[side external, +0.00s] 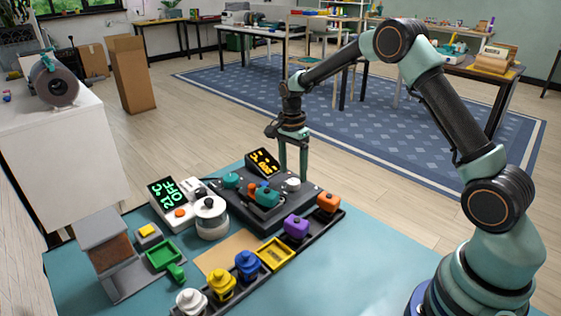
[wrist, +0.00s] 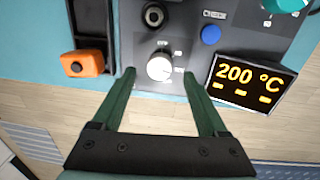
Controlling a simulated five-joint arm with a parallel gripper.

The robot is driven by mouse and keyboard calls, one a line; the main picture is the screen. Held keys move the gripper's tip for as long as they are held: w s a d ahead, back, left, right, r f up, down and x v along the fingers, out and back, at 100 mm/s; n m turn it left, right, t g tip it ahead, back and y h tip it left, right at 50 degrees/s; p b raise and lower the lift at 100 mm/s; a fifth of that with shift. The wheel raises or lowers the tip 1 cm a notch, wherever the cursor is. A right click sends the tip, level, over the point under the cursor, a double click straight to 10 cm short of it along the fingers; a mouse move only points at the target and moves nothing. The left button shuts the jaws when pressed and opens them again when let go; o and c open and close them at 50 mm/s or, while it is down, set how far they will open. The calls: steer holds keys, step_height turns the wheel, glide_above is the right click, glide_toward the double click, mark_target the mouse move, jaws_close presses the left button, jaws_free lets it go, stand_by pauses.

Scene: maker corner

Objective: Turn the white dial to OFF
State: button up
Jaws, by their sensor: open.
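The white dial (wrist: 160,67) sits on a dark grey panel (wrist: 195,50), with small labels around it that are too small to read. It also shows in the side view (side external: 292,184), near the panel's far right corner. My gripper (wrist: 159,73) is open and points at the panel, one green fingertip on each side of the dial's near edge. In the side view my gripper (side external: 293,172) hangs downward at the dial. I cannot tell whether the fingers touch it. An orange-lit display (wrist: 252,80) beside the dial reads 200 °C.
An orange block (wrist: 82,63) sits in a dark rail. A green-lit display (side external: 175,193) reads 21°C OFF. The teal table (side external: 375,245) is clear at right.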

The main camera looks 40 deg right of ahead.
mark_target(293, 181)
steer(key=shift+s+f, duration=0.1)
steer(key=shift+f, duration=1.45)
jaws_close()
